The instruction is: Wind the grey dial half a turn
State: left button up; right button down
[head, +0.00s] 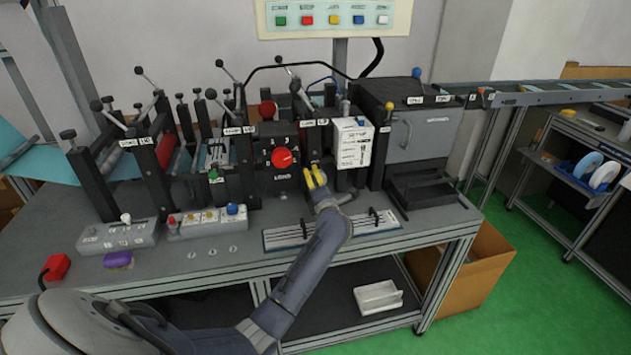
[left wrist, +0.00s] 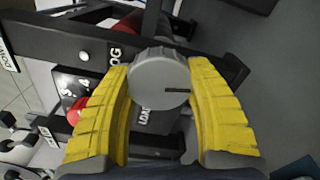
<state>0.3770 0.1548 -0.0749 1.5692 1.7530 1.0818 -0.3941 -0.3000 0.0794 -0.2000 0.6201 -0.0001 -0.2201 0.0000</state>
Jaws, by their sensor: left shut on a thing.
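The grey dial (left wrist: 158,82) is a round, light grey knob with a short dark mark, which points to the right in the left wrist view. The two yellow fingers of my left gripper (left wrist: 158,68) are shut on it, one on each side. In the head view my left gripper (head: 315,178) reaches the front of the machine, just right of the black panel with the red knob (head: 281,158). The dial is hidden behind the fingers there. My right gripper is in neither view.
The red knob also shows close beside the left finger in the left wrist view (left wrist: 77,112). Levers and rollers (head: 165,140) crowd the left. A slotted plate (head: 285,235) lies below my arm. A grey box (head: 415,130) with a black tray stands to the right.

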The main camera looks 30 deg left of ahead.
pick_arm(q)
jog(key=shift+m, duration=0.9)
jog(key=shift+a, duration=0.1)
jog(key=o, duration=1.2)
jog(key=shift+o, duration=0.2)
jog(key=shift+s, duration=0.1)
jog(key=v, duration=1.1)
jog(key=shift+s+d, duration=0.15)
jog(key=shift+d, duration=0.15)
jog(key=shift+s+d+r, duration=0.1)
